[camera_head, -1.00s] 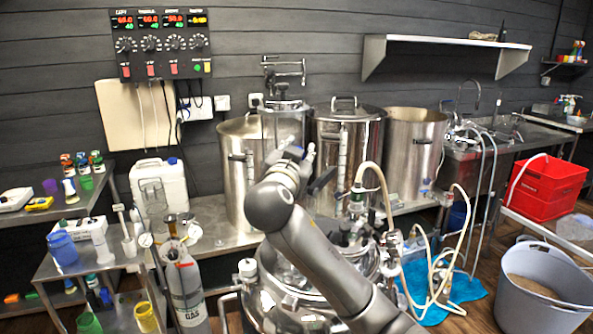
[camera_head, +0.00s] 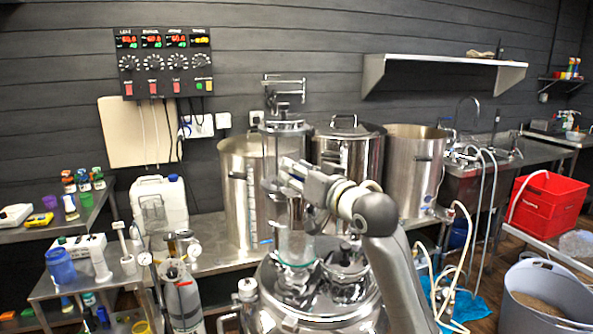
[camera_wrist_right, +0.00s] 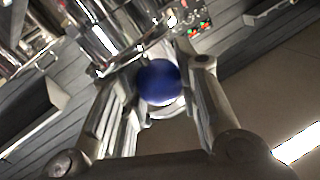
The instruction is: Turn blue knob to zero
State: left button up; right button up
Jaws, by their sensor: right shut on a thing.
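The blue knob (camera_wrist_right: 158,82) shows in the wrist view as a round blue ball between the fingers of my right gripper. My right gripper (camera_head: 290,173) is shut on it, in front of a clear glass column (camera_head: 296,225) on top of a shiny steel vessel (camera_head: 300,312). In the head view the knob is hidden by the gripper. No scale or zero mark on the knob can be made out. My left gripper is in neither view.
Tall steel pots (camera_head: 412,170) stand on the bench behind the column. A black control panel (camera_head: 163,62) with dials hangs on the wall. Hoses and a grey bucket (camera_head: 545,300) are at right. A small cart (camera_head: 95,285) with bottles is at left.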

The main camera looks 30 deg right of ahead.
jog(key=n+y, duration=0.2)
jog(key=y, duration=0.1)
jog(key=shift+d+f, duration=0.15)
jog(key=shift+f, duration=0.05)
jog(key=n+g+y+b, duration=0.2)
jog(key=n+y, duration=0.1)
jog(key=y, duration=0.2)
jog(key=shift+n, duration=0.3)
jog(key=n+g+y, duration=0.2)
jog(key=y, duration=0.1)
jog(key=shift+r+y+b, duration=0.1)
jog(key=shift+y+b, duration=0.2)
jog(key=shift+b, duration=0.05)
jog(key=shift+r+n+g+y, duration=0.15)
jog(key=shift+n+g+y, duration=0.85)
jog(key=shift+g, duration=0.1)
jog(key=n+g+y+p, duration=0.1)
jog(key=n+g+y, duration=0.1)
jog(key=shift+a+g, duration=0.2)
jog(key=shift+g, duration=0.2)
jog(key=shift+n+g+y+p, duration=0.75)
jog(key=shift+n+g, duration=0.45)
jog(key=shift+g, duration=0.4)
jog(key=shift+n+g+p, duration=0.4)
jog(key=shift+n+g, duration=0.1)
jog(key=shift+g, duration=0.2)
jog(key=shift+f+n+g+y+p, duration=0.3)
jog(key=shift+n+g+y+p, duration=0.1)
jog(key=shift+n+g, duration=0.4)
